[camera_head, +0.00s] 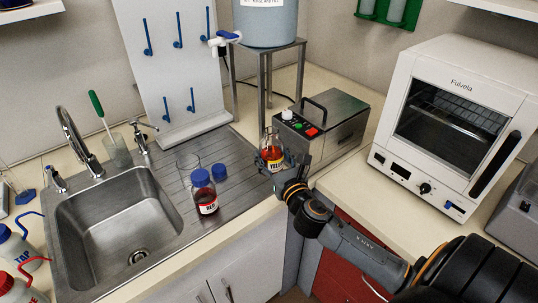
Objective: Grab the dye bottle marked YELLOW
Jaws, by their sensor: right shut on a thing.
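The dye bottle marked YELLOW (270,154) stands at the right end of the ribbed drainboard, upright as far as I can see. It is glass with orange-yellow liquid, and its neck shows no cap. My right gripper (278,168) is shut on it from the right, with the fingers low around the bottle and partly hiding its base. I cannot tell whether the bottle touches the surface. The left gripper does not show in the head view.
A bottle marked RED (204,192) with a blue cap stands left of it, near a loose blue cap (219,172) and a clear beaker (187,164). A metal box with buttons (322,125) is close behind right. The sink (120,225) lies left.

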